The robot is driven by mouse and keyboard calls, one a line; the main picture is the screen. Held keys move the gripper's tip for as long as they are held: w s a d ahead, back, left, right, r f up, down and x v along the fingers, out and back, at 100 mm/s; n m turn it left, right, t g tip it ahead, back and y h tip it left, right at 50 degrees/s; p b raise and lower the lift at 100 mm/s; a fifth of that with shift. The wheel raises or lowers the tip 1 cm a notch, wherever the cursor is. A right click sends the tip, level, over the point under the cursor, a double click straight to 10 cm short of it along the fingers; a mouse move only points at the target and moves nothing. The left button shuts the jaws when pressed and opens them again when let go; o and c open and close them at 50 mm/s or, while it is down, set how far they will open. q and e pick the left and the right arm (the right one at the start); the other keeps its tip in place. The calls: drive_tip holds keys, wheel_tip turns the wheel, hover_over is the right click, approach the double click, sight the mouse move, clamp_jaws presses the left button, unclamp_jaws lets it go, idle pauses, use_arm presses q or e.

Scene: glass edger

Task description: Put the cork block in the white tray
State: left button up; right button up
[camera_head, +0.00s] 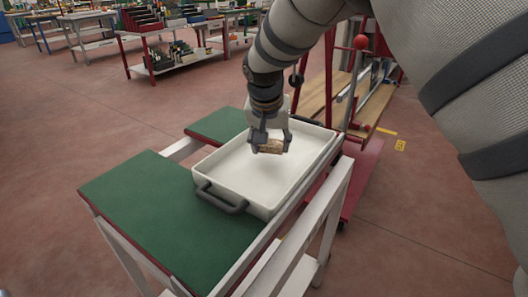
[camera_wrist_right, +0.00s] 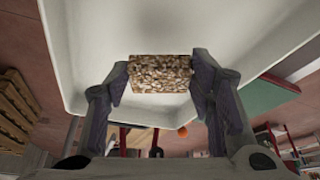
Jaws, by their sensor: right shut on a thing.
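The cork block (camera_head: 271,146) is a small speckled brown piece. My right gripper (camera_head: 269,143) is shut on it and holds it over the white tray. In the right wrist view the cork block (camera_wrist_right: 160,74) sits between the two fingers of my right gripper (camera_wrist_right: 160,80), with the tray's white surface behind it. The white tray (camera_head: 226,168) is a shallow rectangle with a dark handle at its near end. It stands on the green-topped table. I cannot tell exactly how high the block is above the tray floor. My left gripper is not in view.
The green table top (camera_head: 150,205) is bare to the left of the tray. A red machine frame (camera_head: 362,175) with wooden boards stands just behind and right of the table. Workbenches with bins (camera_head: 165,55) are far back. Red floor between is open.

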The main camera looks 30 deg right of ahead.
sight(270, 151)
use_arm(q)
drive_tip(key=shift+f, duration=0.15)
use_arm(e)
wheel_tip(270, 151, down, 3)
drive_tip(key=shift+w+f, duration=0.1)
drive_tip(key=shift+f, duration=0.05)
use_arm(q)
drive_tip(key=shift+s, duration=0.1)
use_arm(e)
drive_tip(key=shift+f, duration=0.2)
drive_tip(key=o, duration=0.8)
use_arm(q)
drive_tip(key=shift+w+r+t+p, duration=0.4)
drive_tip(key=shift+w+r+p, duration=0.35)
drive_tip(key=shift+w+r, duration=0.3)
use_arm(e)
drive_tip(key=v, duration=1.2)
drive_tip(key=shift+r, duration=0.25)
drive_tip(key=shift+w, duration=0.1)
